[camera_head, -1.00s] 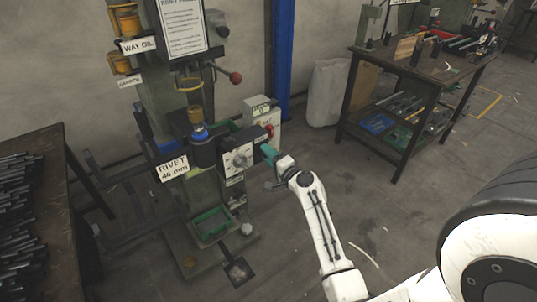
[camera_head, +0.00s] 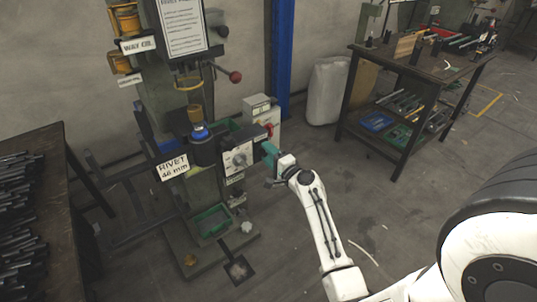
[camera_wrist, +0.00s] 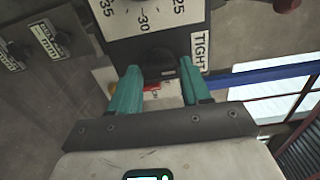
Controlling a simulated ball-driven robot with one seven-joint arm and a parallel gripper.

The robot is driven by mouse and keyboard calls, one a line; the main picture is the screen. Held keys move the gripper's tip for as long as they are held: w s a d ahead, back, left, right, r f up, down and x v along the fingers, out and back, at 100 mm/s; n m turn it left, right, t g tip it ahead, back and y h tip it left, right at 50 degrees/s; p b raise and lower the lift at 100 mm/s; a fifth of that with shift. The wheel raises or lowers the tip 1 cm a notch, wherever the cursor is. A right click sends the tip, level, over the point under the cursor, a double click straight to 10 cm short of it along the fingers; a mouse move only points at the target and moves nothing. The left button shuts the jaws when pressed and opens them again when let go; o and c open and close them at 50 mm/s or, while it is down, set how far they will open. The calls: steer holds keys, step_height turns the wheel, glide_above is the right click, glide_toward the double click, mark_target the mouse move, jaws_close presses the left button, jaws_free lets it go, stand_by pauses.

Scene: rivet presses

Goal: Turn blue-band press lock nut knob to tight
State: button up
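The press with the blue band (camera_head: 201,131) stands left of centre in the head view, with a "RIVET 46 mm" sign on it. A white dial plate (camera_head: 238,157) is on its side; in the wrist view the plate (camera_wrist: 148,14) shows numbers at the top. A "TIGHT" label (camera_wrist: 200,48) is at the dark housing's right edge. A dark rounded shape, seemingly the lock nut knob (camera_wrist: 161,60), lies between my teal fingertips, partly hidden in shadow. My gripper (camera_wrist: 160,70) is open with a wide gap. It also shows beside the housing in the head view (camera_head: 268,152). Contact with the knob cannot be told.
A red ball-ended lever (camera_head: 235,76) sticks out above. A grey box with a red knob (camera_head: 268,129) stands behind my gripper. A rack of dark rods (camera_head: 20,220) is at left. A workbench (camera_head: 425,62) stands at back right. The floor between is mostly clear.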

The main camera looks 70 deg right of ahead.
steer(key=shift+o, duration=1.3)
steer(key=b+v, duration=0.1)
steer(key=v, duration=0.9)
steer(key=shift+s+a, duration=0.2)
steer(key=shift+s, duration=0.15)
